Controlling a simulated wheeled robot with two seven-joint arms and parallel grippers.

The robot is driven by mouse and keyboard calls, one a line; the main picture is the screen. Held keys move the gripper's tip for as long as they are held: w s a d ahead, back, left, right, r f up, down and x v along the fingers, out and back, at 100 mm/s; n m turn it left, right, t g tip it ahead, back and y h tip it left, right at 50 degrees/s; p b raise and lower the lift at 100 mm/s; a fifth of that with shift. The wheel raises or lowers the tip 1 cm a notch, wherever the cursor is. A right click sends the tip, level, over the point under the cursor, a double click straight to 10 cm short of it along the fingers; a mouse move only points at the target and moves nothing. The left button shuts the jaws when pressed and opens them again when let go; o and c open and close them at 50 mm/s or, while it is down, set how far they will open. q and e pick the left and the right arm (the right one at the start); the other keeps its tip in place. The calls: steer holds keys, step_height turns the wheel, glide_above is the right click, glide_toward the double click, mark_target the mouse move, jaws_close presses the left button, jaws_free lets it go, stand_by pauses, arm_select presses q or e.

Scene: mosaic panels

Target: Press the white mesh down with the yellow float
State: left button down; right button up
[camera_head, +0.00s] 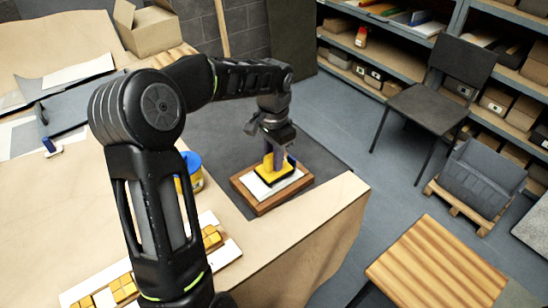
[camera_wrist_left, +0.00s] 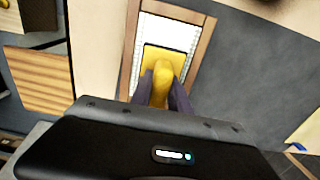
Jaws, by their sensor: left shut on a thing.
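My left gripper (camera_head: 276,158) is shut on the handle of the yellow float (camera_head: 263,174). In the left wrist view its two dark fingers (camera_wrist_left: 163,88) close on both sides of the yellow handle, and the float's plate (camera_wrist_left: 150,55) shows ahead of them. The float is over the white mesh (camera_head: 289,180), which lies inside a brown wooden frame (camera_head: 265,207) on the dark mat. The mesh also shows in the left wrist view (camera_wrist_left: 170,32). I cannot tell whether the float touches the mesh. My right gripper is not in view.
A blue and yellow tub (camera_head: 194,172) stands left of the frame, partly behind my left arm. Yellow tiles (camera_head: 123,288) lie on white strips near the front of the table. Dark mat (camera_head: 225,125) is bare behind the frame. The table edge is to its right.

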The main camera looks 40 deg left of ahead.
arm_select(q)
steer(key=shift+f+b, duration=0.4)
steer(key=shift+f, duration=0.1)
stand_by(0.8)
steer(key=shift+f, duration=0.15)
stand_by(1.1)
steer(key=shift+r+p, duration=2.65)
steer(key=shift+r, duration=1)
